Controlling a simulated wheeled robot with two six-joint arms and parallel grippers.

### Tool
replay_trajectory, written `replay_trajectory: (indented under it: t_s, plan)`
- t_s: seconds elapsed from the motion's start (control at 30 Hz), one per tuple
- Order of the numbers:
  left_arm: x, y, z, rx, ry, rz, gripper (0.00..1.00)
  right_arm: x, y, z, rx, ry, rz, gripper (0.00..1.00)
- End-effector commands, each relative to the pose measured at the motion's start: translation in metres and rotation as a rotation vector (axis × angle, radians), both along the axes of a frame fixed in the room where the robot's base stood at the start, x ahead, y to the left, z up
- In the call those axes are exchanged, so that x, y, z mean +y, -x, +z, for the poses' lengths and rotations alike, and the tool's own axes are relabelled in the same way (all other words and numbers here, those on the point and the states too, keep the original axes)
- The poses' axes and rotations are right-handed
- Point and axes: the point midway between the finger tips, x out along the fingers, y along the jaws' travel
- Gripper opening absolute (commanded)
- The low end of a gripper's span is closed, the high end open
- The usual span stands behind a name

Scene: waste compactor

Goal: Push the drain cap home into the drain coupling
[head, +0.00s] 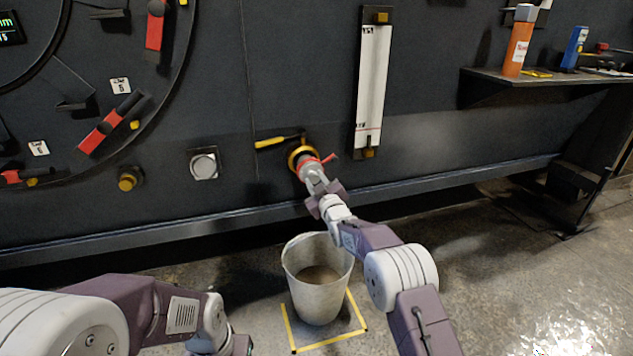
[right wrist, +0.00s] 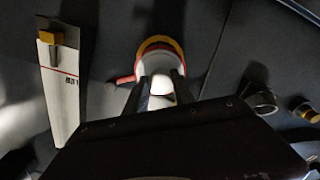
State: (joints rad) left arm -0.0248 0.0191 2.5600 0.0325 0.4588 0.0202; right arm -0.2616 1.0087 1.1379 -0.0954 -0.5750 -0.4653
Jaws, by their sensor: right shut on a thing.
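The drain coupling shows as a yellow ring (head: 296,152) low on the dark machine wall, and as a yellow rim in the right wrist view (right wrist: 160,42). The drain cap, pale with a red edge and a red side tab (head: 329,158), sits at the coupling's mouth; it also shows in the right wrist view (right wrist: 162,86). My right gripper (head: 312,171) is shut on the cap, one finger on each side (right wrist: 164,92). The gripper hides part of the cap, and I cannot tell how deep it sits. My left gripper is mostly cut off at the bottom edge.
A yellow-handled lever (head: 278,142) is just left of the coupling. A bucket (head: 318,292) with dark contents stands below, inside a yellow floor outline. A white gauge strip (head: 373,85) is above right. A shelf (head: 540,78) with an orange bottle (head: 519,45) is at right.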

Motion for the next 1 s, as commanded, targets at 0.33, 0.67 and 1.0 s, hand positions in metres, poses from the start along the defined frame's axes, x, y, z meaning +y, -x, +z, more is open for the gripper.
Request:
replay_trajectory:
  t_s: [0.33,0.67,1.0]
  plan:
    - [0.0,0.0,0.0002,0.0,0.0,0.0,0.36,-0.0003,-0.0005,0.0037,-0.007,-0.003,-0.001,0.38]
    - [0.0,0.0,0.0,0.0,0.0,0.0,0.36,-0.0003,-0.0003,0.0008,-0.001,-0.001,0.0,0.61]
    - [0.0,0.0,-0.0008,0.0,0.0,0.0,0.36,-0.0005,0.0009,0.0007,-0.001,0.0,0.0,0.66]
